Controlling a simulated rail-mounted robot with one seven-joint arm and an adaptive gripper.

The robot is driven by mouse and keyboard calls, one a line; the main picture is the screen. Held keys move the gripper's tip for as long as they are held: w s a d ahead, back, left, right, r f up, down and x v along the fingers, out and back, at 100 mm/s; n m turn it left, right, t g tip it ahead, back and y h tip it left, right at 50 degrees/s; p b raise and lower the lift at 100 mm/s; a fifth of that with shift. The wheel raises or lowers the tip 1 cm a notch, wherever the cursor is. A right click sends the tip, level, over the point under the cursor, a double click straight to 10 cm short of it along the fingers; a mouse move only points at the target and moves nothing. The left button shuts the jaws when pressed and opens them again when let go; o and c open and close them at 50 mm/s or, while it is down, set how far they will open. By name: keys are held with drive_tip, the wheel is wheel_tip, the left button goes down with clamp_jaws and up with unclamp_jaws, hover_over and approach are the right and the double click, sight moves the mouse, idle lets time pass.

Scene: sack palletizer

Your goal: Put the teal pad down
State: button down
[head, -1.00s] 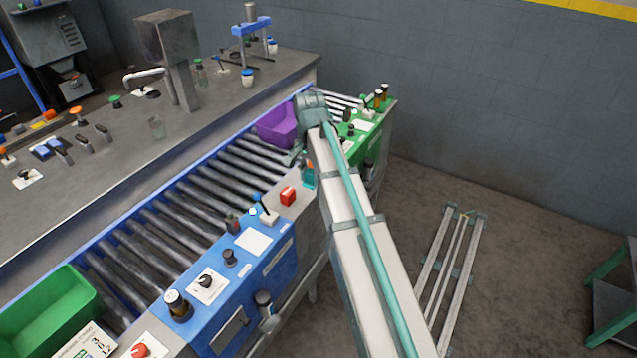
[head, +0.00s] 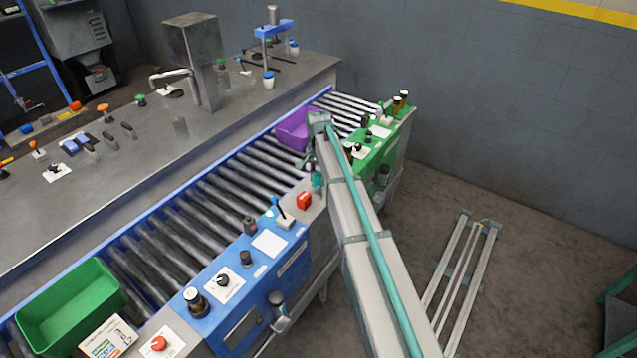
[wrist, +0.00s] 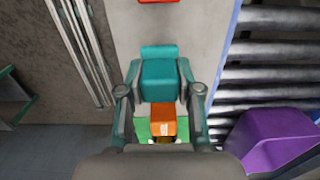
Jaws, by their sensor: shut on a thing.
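The teal pad (wrist: 158,82) is a small block between the two fingers of my gripper (wrist: 160,92) in the wrist view. The fingers are shut on its sides. A bit of the pad (head: 317,181) shows below my wrist in the head view, close to the grey end of the blue console. An orange block (wrist: 163,120) shows just below the pad in the wrist view, partly hidden by my gripper. I cannot tell whether the pad touches the grey surface (wrist: 200,30).
A purple bin (head: 292,131) sits on the roller conveyor (head: 215,190) beside my gripper. A red box (head: 304,201) and a blue-handled lever (head: 279,208) stand on the console nearby. A green control panel (head: 390,143) lies beyond. A green bin (head: 70,305) is at the near left.

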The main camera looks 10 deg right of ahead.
sight(319, 184)
drive_tip(key=shift+w+f+p, duration=0.15)
drive_tip(key=shift+f+p, duration=0.55)
drive_tip(key=shift+f, duration=0.95)
drive_tip(key=shift+f, duration=0.15)
drive_tip(key=c, duration=0.8)
unclamp_jaws()
wheel_tip(319, 184, up, 12)
drive_tip(key=b, duration=0.3)
